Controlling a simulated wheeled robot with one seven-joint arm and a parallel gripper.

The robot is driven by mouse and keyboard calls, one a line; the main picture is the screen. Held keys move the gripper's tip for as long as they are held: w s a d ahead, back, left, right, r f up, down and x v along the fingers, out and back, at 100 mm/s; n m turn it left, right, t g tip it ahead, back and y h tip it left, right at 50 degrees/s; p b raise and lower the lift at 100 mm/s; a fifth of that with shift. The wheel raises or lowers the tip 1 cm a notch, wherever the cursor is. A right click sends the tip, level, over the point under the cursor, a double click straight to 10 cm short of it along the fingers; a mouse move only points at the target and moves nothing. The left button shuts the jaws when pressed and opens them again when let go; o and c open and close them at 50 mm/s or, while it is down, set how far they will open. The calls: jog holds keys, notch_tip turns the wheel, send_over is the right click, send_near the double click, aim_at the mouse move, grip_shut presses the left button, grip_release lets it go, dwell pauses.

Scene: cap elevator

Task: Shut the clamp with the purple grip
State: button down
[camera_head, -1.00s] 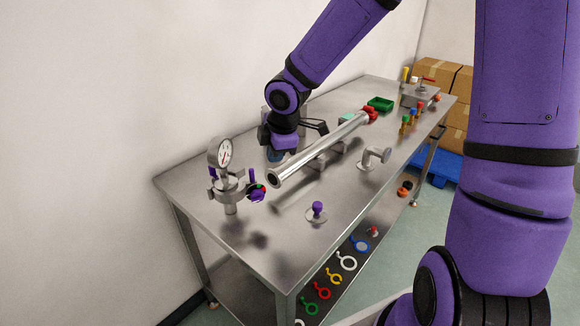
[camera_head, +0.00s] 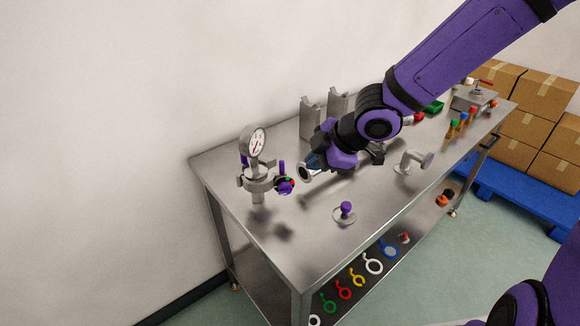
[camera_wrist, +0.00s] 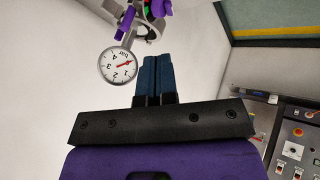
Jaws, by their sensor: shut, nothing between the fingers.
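The clamp (camera_head: 258,180) is a metal fitting under a round white gauge (camera_head: 257,142), at the left end of the table. Its purple grip (camera_head: 284,186) juts out at its right side, with small red and green parts beside it. In the wrist view the gauge (camera_wrist: 118,66) is left of the fingers and purple parts (camera_wrist: 160,8) show at the top edge. My gripper (camera_head: 312,162) is just right of the clamp, apart from it. Its blue fingers (camera_wrist: 152,75) are together and empty. I cannot tell how far the clamp is open.
A purple-knobbed cap (camera_head: 345,211) stands on the front of the table (camera_head: 310,225). A bent pipe piece (camera_head: 412,163) is to the right. Two grey upright brackets (camera_head: 310,115) stand behind. Coloured rings lie on the lower shelf.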

send_near(279, 174)
jog(key=shift+s+a+f, duration=0.25)
jog(key=shift+s+f, duration=0.2)
jog(key=shift+f, duration=0.15)
jog(key=shift+s+a+f, duration=0.25)
jog(key=shift+s+f, duration=0.25)
jog(key=shift+f, duration=0.1)
jog(key=shift+s+a+f, duration=0.25)
jog(key=shift+s+f, duration=0.2)
jog(key=shift+f, duration=0.2)
jog(key=shift+w+a+f, duration=0.1)
jog(key=shift+w+a, duration=0.15)
jog(key=shift+w, duration=0.75)
jog(key=shift+w+a, duration=0.3)
jog(key=shift+w, duration=0.7)
jog(key=shift+w+d, duration=0.1)
jog(key=shift+w, duration=0.1)
